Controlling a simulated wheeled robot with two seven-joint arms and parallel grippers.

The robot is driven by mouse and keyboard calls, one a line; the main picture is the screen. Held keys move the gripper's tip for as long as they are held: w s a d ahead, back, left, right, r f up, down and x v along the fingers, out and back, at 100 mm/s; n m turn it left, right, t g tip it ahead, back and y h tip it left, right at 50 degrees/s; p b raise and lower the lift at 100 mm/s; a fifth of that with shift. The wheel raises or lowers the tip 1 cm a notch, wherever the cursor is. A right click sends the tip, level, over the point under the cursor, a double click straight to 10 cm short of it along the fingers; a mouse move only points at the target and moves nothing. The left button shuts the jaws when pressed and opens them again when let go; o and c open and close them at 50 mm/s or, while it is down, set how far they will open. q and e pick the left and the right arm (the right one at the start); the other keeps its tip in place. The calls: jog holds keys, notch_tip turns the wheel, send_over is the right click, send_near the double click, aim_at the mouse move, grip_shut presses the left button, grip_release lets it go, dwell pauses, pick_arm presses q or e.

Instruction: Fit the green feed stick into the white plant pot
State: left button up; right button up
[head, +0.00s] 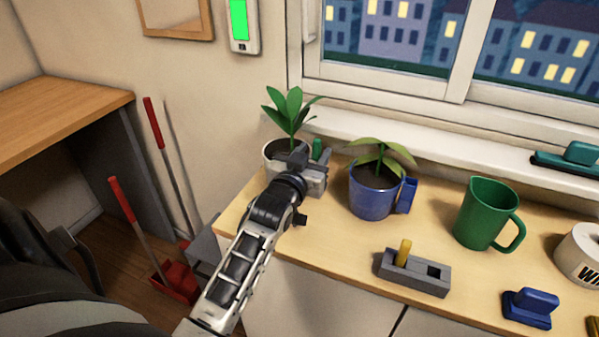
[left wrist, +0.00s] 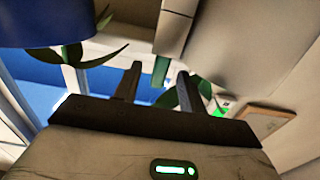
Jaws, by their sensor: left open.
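The white plant pot (head: 272,158) holds a leafy plant at the back left of the counter. A pale socket block (head: 316,182) is at the pot's right side, partly behind my gripper. The green feed stick (head: 318,148) stands upright with its upper part above this block; how deep it sits is hidden. In the left wrist view the stick (left wrist: 160,70) comes out of the pale block (left wrist: 175,25), between my spread fingers. My left gripper (head: 304,160) is open beside the pot and stick; no finger clearly touches the stick. My right gripper is out of view.
A blue pot (head: 372,198) with a plant and blue side socket stands close to the right. A grey holder (head: 415,275) with a yellow stick, a green mug (head: 485,213), a blue block (head: 530,307) and a white roll-shaped object (head: 580,255) are further right. The window sill runs behind.

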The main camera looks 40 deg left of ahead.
pick_arm(q)
jog(key=v, duration=0.9)
jog(key=shift+s+b, duration=0.3)
jog(key=shift+b, duration=0.05)
